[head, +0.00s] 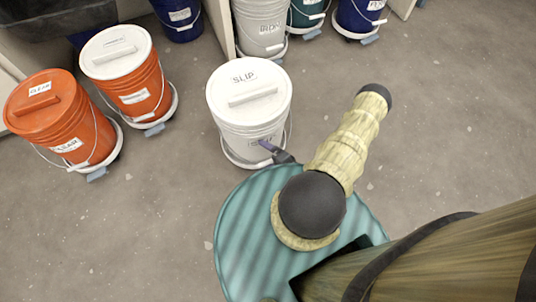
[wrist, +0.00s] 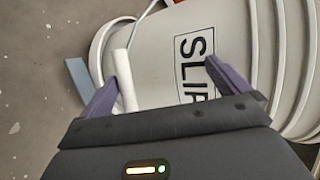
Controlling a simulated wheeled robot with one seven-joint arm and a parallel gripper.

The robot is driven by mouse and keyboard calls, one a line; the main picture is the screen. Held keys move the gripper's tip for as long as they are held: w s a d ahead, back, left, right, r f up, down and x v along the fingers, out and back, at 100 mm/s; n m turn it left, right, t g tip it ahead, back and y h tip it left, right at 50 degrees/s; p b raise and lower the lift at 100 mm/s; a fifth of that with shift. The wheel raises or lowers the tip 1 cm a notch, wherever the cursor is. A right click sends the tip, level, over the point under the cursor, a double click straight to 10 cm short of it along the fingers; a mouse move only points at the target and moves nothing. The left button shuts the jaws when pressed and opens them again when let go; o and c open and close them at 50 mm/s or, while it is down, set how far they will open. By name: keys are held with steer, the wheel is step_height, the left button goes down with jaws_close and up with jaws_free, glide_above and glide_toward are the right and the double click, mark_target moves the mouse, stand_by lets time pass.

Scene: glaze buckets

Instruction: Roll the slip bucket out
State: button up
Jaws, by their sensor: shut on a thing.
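The slip bucket (head: 248,112) is white, with a lid marked SLIP, and stands upright on a round white dolly (head: 232,158) on the open floor. My gripper (head: 266,146) is at its near side, low on the wall. In the wrist view the bucket's label (wrist: 193,65) faces me between the purple fingers of my gripper (wrist: 165,72). The bail's white grip (wrist: 124,82) lies along the inside of the left finger. My gripper is shut on the bail grip; the right finger's contact is hard to see.
Two orange buckets, one orange-lidded (head: 62,122) and one white-lidded (head: 128,75), stand on dollies at left. A grey bucket (head: 262,25), a teal one (head: 308,12) and blue ones (head: 360,14) stand at the back. A panel edge (head: 219,25) is behind. Floor at right is clear.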

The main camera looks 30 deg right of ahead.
steer(key=shift+w+r, duration=0.1)
steer(key=shift+r, duration=0.7)
steer(key=shift+f, duration=0.1)
steer(key=shift+s+d, duration=0.15)
steer(key=shift+s, duration=0.4)
steer(key=shift+s+d, duration=0.15)
steer(key=shift+s, duration=0.35)
steer(key=shift+c, duration=0.3)
steer(key=shift+s+d, duration=0.1)
steer(key=shift+s, duration=0.2)
steer(key=c, duration=0.9)
steer(key=f+p+v, duration=0.1)
steer(key=v, duration=0.4)
steer(key=s+f+p+v, duration=0.1)
steer(key=v, duration=0.5)
steer(key=f+p+v, duration=0.1)
steer(key=v, duration=0.4)
steer(key=shift+s+f, duration=0.25)
steer(key=shift+s, duration=0.5)
steer(key=shift+d+p, duration=0.1)
steer(key=shift+p, duration=0.35)
